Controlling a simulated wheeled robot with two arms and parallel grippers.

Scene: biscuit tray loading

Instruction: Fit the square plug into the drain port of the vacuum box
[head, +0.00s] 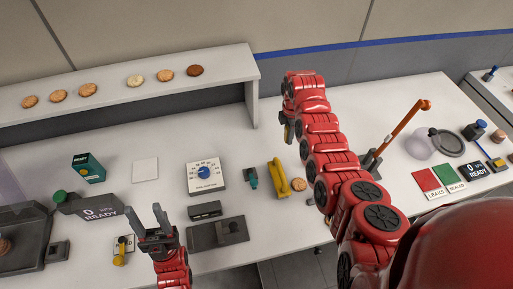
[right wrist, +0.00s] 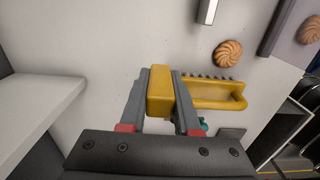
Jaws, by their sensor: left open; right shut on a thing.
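My right gripper (right wrist: 162,78) is shut on a yellow square-edged block (right wrist: 160,92), held up above the table. I cannot tell for certain that this block is the square plug. In the head view my right gripper (head: 288,128) is at the middle, partly hidden by its own arm. The dark box (head: 24,219) at the far left, with a biscuit inside, looks like the vacuum box. Its drain port cannot be made out. My left gripper (head: 149,210) is open and empty, to the right of that box near the front of the table.
A yellow trough (head: 279,181) lies below my right gripper, with a teal item (head: 251,178) and a biscuit (head: 298,184) beside it. A shelf (head: 115,98) with several biscuits runs behind.

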